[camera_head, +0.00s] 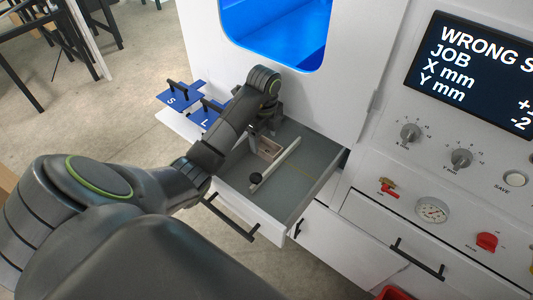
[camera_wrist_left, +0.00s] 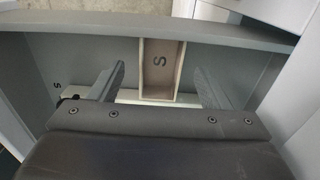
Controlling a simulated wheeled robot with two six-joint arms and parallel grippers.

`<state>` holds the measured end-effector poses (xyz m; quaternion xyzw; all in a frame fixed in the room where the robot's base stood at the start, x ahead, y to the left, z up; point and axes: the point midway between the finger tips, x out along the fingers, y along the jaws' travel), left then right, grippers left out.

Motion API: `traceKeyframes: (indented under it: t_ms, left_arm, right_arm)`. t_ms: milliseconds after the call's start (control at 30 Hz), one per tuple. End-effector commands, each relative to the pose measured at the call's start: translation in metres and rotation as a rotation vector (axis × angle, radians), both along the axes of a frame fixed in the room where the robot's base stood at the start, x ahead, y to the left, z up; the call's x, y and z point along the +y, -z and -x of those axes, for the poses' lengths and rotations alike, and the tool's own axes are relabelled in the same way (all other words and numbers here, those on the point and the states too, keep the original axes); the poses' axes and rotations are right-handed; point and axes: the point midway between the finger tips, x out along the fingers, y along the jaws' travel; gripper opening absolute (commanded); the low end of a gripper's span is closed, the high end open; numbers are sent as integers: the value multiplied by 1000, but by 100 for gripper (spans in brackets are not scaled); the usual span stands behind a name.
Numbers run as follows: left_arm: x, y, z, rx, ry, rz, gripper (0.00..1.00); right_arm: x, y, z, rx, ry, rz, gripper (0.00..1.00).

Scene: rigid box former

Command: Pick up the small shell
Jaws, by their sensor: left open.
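The small shell (camera_wrist_left: 161,66) is an open box with pale walls and a brown floor marked "S". It lies in the grey-floored open drawer, and in the head view the shell (camera_head: 268,149) is partly hidden by my left gripper (camera_head: 265,125). In the left wrist view my left gripper (camera_wrist_left: 159,68) is open, with one finger on each side of the shell and a visible gap on both sides. Whether the fingertips are level with its walls, I cannot tell. My right gripper is not in view.
A white bar (camera_head: 275,165) with a black knob (camera_head: 257,179) crosses the open drawer (camera_head: 312,160) beside the shell. Blue plates marked "S" (camera_head: 174,94) and "L" (camera_head: 204,112) with black handles stand left. The screen (camera_head: 475,75) reads "WRONG S" and "JOB".

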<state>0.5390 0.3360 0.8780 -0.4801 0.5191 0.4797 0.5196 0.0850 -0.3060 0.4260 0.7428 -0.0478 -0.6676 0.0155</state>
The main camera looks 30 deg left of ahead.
Motion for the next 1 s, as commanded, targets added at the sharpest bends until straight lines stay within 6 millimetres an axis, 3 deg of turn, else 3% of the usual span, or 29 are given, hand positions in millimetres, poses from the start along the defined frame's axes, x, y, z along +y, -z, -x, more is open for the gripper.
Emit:
traceKeyframes:
  t_ms: [33, 200, 500, 900, 1000]
  left_arm:
    - [-2, 12, 1, 6, -1, 2, 71]
    - [-2, 31, 0, 4, -1, 1, 71]
    - [-2, 36, 0, 1, 0, 0, 71]
    - [-1, 36, 0, 0, 0, 0, 20]
    - [-1, 36, 0, 0, 0, 0, 20]
  right_arm:
    - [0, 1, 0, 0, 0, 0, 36]
    - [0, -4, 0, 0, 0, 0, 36]
    - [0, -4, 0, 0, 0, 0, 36]
    - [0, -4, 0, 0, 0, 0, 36]
    - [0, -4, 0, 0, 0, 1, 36]
